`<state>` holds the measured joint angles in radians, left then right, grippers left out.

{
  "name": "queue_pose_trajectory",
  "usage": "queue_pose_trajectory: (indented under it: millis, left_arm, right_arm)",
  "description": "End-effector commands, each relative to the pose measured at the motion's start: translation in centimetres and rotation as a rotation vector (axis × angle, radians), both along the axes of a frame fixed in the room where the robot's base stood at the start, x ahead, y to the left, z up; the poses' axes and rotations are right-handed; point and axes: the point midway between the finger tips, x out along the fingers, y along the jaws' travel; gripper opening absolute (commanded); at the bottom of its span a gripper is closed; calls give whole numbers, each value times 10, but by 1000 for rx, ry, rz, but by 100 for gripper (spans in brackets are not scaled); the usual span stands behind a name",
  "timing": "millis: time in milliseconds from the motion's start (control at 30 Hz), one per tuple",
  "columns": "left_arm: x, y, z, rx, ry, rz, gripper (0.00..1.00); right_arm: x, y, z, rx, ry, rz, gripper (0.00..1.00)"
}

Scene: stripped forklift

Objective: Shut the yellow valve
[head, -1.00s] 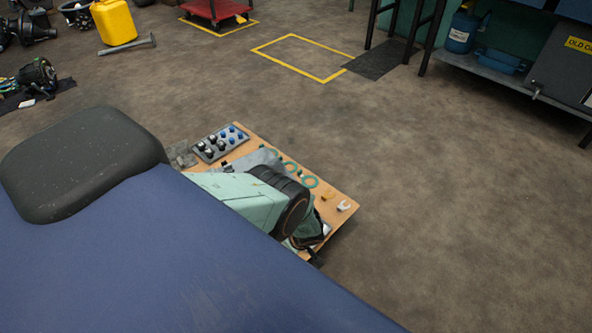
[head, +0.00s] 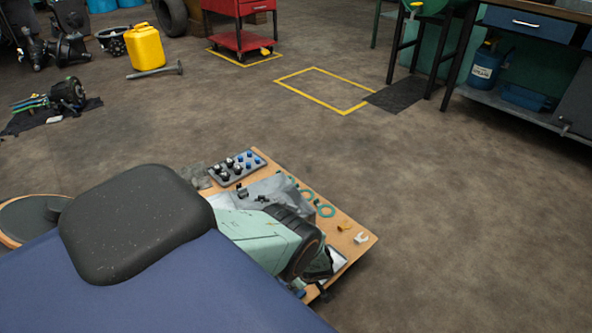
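I cannot pick out the yellow valve for certain. A small yellow part (head: 415,6) shows at the top edge of the head view, by a green tank (head: 440,7) on dark legs. It is too small and cut off to tell if it is a valve, or open or shut. Neither of my grippers is in view.
A blue surface with a black pad (head: 135,225) fills the lower left. A mint-green part (head: 262,233) overlaps the board. A yellow canister (head: 146,47), red cart (head: 238,40) and workbench (head: 530,22) stand farther back. The floor between is mostly open, with a yellow-marked rectangle (head: 325,90).

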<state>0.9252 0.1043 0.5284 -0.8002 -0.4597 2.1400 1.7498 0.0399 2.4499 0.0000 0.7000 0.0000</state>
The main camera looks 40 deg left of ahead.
Motion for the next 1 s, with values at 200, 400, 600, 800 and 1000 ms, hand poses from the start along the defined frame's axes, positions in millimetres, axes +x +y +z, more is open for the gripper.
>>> queue_pose_trajectory:
  millis: [200,400,600,800,1000]
  left_arm:
    - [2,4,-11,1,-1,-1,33]
    - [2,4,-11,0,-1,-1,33]
    - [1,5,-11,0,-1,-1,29]
    - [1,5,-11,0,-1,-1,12]
    - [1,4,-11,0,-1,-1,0]
  right_arm:
    - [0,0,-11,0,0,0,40]
    - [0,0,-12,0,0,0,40]
    - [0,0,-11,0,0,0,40]
    - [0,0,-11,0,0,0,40]
    - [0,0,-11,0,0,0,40]
